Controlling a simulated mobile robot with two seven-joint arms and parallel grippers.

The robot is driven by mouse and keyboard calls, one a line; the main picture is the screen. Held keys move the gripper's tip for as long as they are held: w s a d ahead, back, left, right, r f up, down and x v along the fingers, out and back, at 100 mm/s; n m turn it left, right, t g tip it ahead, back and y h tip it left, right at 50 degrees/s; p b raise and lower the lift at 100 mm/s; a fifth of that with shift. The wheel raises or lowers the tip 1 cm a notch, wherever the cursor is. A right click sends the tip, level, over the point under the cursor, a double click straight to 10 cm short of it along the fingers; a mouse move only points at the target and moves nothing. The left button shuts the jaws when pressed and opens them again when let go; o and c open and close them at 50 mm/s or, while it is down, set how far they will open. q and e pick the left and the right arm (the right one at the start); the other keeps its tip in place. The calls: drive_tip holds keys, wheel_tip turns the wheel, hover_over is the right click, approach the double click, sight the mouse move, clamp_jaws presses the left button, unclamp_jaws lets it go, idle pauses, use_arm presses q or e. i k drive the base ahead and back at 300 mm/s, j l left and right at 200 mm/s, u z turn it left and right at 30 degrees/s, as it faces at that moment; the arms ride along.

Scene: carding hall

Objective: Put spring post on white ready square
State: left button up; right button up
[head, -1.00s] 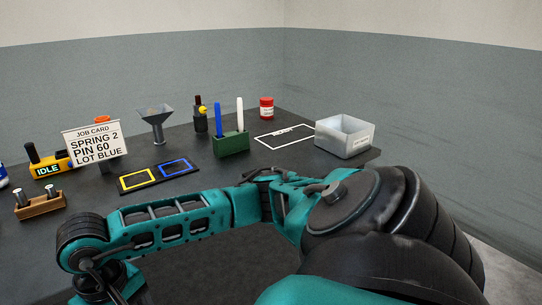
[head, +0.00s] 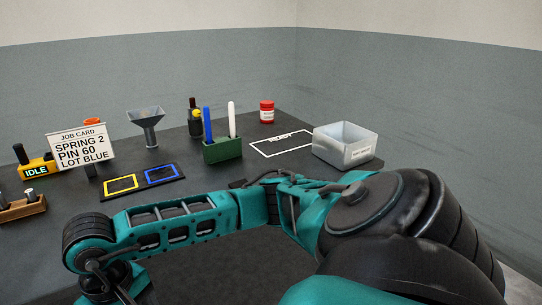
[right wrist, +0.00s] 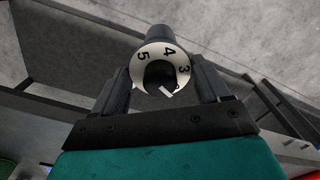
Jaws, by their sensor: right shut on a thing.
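In the right wrist view my right gripper (right wrist: 163,78) is shut on the spring post (right wrist: 159,36), a dark cylinder with a white collar bearing the numerals 5, 4 and 3. One finger is on each side of it. In the head view my right arm crosses the front, but its gripper and the post are not visible there. The white ready square (head: 284,142) is an outline marked READY at the back right of the dark table, with nothing standing inside it. My left gripper is not in view.
The grey bin (head: 343,150) stands right of the square and the red jar (head: 267,112) behind it. The green rack (head: 222,151) with blue and white rods is to its left. Yellow (head: 121,184) and blue (head: 161,174) squares, a funnel (head: 146,118) and a job card (head: 80,147) lie farther left.

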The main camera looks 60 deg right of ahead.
sight(307, 141)
drive_tip(key=k+l, duration=0.15)
drive_tip(key=l, duration=0.25)
drive_tip(key=k+l, duration=0.2)
drive_tip(key=l, duration=0.25)
drive_tip(key=k+l+u, duration=0.1)
drive_tip(key=l, duration=0.3)
drive_tip(key=k+l, duration=0.25)
drive_tip(key=l, duration=0.15)
drive_tip(key=k+l, duration=0.15)
drive_tip(key=l, duration=0.25)
drive_tip(key=k+l+u, duration=0.1)
drive_tip(key=l, duration=0.3)
drive_tip(key=k+l, duration=0.3)
drive_tip(key=l, duration=0.1)
